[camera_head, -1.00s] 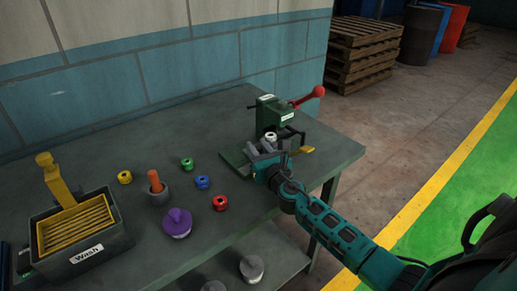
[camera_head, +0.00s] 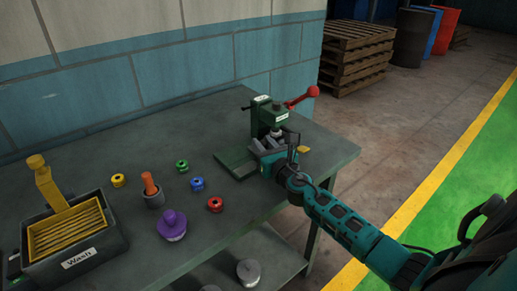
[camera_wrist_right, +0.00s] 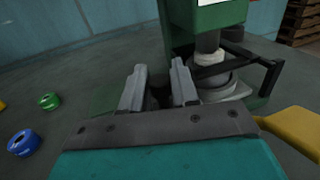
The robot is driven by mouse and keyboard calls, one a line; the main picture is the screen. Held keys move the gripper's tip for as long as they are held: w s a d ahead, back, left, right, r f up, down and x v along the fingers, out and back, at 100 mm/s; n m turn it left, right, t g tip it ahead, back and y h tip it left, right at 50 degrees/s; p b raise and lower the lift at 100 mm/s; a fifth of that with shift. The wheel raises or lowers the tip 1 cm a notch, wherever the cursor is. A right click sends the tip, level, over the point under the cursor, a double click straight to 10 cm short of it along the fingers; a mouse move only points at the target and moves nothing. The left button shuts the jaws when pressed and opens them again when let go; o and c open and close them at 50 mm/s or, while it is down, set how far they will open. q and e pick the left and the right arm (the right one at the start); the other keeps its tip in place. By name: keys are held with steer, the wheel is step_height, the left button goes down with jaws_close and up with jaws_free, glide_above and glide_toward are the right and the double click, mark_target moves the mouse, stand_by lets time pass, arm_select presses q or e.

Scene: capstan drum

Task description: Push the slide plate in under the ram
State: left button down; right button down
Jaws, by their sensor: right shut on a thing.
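The green press (camera_head: 262,115) with a red lever (camera_head: 302,97) stands near the table's back edge. Its ram (camera_wrist_right: 207,42) points down over a pale grey round piece (camera_wrist_right: 215,88) in the right wrist view. The green base (camera_head: 236,160) sticks out to the left of my right gripper (camera_head: 265,146). My right gripper is at the press front, its fingers (camera_wrist_right: 160,88) closed around a dark part between them, seemingly the slide plate's grip. The slide plate itself is mostly hidden by the gripper. My left gripper is not in view.
A yellow tab (camera_wrist_right: 292,130) is close to the right of my gripper. A black bracket (camera_wrist_right: 255,68) stands beside the ram. Several coloured rings, a purple-topped weight (camera_head: 172,224) and the Wash bin (camera_head: 75,240) are at the left, clear of the gripper.

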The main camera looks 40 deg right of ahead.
steer(key=c, duration=1.2)
jaws_free()
steer(key=shift+d, duration=0.35)
steer(key=shift+c, duration=0.2)
